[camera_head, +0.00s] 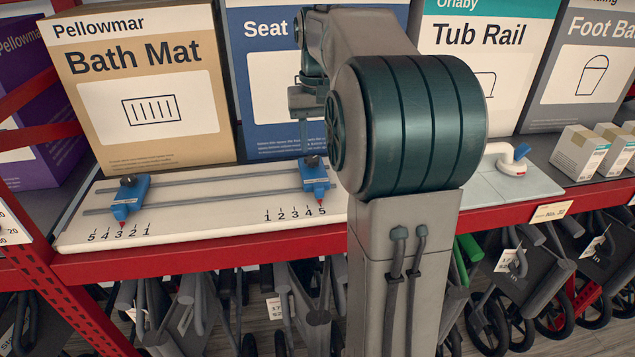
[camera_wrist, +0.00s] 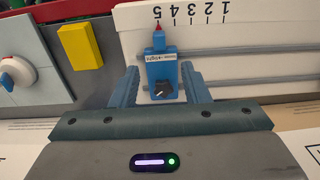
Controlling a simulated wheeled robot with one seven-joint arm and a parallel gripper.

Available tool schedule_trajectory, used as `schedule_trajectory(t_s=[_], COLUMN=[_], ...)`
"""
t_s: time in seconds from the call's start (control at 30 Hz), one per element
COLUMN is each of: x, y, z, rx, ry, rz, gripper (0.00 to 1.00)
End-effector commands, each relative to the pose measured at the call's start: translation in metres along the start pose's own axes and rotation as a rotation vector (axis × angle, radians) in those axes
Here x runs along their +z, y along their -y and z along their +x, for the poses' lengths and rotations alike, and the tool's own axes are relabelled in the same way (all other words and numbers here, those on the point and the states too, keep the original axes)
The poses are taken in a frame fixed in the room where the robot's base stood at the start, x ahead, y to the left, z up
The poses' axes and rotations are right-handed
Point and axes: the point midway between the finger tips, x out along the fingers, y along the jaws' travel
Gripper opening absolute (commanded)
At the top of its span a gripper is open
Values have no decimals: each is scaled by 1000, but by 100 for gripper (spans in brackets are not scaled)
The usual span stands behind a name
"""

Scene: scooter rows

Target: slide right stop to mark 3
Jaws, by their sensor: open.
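The right stop (camera_head: 315,178) is a blue block with a black knob and a red pointer, on two grey rails along a white board (camera_head: 200,220). In the wrist view the right stop (camera_wrist: 161,66) carries a label, and its red pointer is at mark 5 of the printed scale (camera_wrist: 190,18). My gripper (camera_wrist: 160,72) is open, with one blue finger on each side of the stop; contact cannot be told. In the head view my arm partly hides the gripper. The left stop (camera_head: 129,197) is at about mark 3 of its own scale.
Boxes stand behind the board, including Bath Mat (camera_head: 140,85) and Seat (camera_head: 262,80). A yellow block (camera_wrist: 80,46) and a white round fitting with a blue lever (camera_wrist: 18,78) lie beyond the board's end. The rails between the two stops are clear.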

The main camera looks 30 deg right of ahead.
Motion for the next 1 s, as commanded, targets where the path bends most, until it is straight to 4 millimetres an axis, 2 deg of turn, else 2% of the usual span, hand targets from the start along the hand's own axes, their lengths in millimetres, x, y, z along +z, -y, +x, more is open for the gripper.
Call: schedule_trajectory(t_s=[0.3,0.5,0.7,0.97,1.0], x=[1,1,0,0,0], y=[0,1,1,1,1], z=[68,100,114,116,115], rx=[0,0,0,0,0], ry=[5,2,0,-1,-1], rz=[1,-1,-1,-2,-2], gripper=[42,42,42,42,36])
